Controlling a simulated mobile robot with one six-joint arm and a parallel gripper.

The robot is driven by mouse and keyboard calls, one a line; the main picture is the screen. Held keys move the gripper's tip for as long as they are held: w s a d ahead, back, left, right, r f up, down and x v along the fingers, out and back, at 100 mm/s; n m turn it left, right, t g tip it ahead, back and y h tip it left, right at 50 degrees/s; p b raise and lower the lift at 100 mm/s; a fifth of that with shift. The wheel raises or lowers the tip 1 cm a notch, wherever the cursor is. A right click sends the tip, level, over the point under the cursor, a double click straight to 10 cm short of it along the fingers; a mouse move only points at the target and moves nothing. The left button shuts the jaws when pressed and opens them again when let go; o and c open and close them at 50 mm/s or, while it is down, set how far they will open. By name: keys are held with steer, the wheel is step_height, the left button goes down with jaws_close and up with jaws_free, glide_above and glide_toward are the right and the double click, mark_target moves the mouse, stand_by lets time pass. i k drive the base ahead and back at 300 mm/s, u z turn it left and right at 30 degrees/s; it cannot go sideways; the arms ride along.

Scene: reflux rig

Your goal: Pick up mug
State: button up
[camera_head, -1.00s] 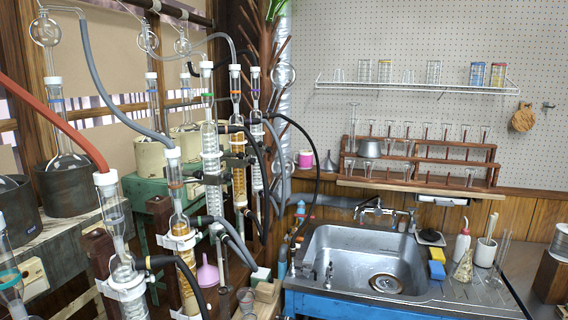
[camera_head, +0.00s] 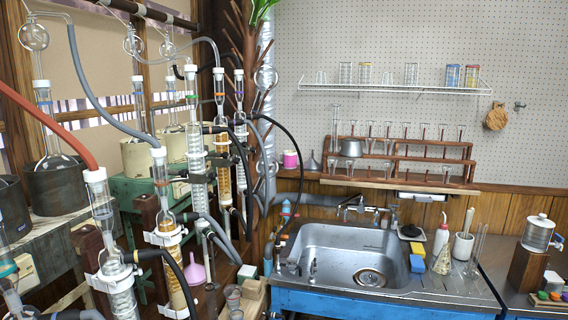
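I cannot tell for certain which thing is the mug. My gripper is not in view.
A steel sink (camera_head: 330,240) in a blue frame stands below the rack. Tall reflux glassware (camera_head: 196,150) and hoses crowd the left. A bottle (camera_head: 440,240), a yellow sponge (camera_head: 416,264) and a metal canister (camera_head: 538,232) stand at the right.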

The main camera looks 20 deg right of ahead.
mark_target(290, 156)
steer(key=u, duration=0.1)
steer(key=k, duration=1)
steer(key=z, duration=0.65)
steer(key=i, duration=1)
steer(key=u, duration=0.05)
